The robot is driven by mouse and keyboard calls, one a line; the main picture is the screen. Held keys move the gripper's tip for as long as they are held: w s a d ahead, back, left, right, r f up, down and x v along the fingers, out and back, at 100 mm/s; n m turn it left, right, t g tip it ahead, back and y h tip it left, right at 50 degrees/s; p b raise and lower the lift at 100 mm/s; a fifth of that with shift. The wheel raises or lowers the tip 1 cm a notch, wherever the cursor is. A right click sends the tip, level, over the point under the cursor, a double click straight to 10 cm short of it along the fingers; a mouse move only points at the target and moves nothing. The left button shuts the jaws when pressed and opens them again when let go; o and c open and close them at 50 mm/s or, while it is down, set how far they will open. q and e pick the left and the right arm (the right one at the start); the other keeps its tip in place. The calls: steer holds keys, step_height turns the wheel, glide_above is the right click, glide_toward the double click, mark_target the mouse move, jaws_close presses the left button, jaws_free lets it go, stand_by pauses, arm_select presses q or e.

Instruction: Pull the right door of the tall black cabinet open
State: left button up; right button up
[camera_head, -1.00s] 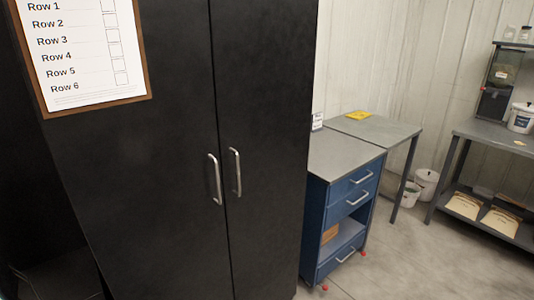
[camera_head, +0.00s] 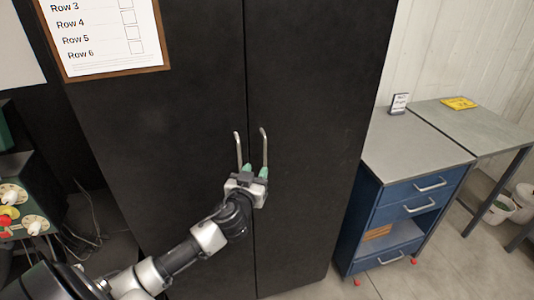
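The tall black cabinet (camera_head: 170,120) fills the middle of the view, with both doors shut and a vertical seam between them. The left door's bar handle (camera_head: 238,149) and the right door's bar handle (camera_head: 264,146) stand side by side at the seam. My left gripper (camera_head: 255,171) is at the lower ends of the handles, its two green-tipped fingers apart with nothing seen between them. One fingertip overlaps the foot of the right handle; whether it touches is unclear. The gripper hides the lower handle ends. My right gripper is out of view.
A blue drawer cart (camera_head: 365,225) stands close to the cabinet's right side, with a grey table (camera_head: 475,125) beyond it. A framed row sheet (camera_head: 100,35) hangs on the left door. Equipment with knobs (camera_head: 22,205) is at the left. Floor shows at lower right.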

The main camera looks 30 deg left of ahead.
mark_target(264, 158)
arm_select(q)
steer(key=p+x, duration=0.1)
steer(key=x, duration=0.5)
steer(key=shift+w+d, duration=0.15)
steer(key=shift+d, duration=0.05)
steer(key=shift+x, duration=0.75)
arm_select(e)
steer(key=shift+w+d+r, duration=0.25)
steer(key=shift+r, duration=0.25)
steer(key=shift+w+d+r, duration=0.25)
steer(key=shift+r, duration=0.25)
arm_select(q)
steer(key=shift+f, duration=0.15)
jaws_close()
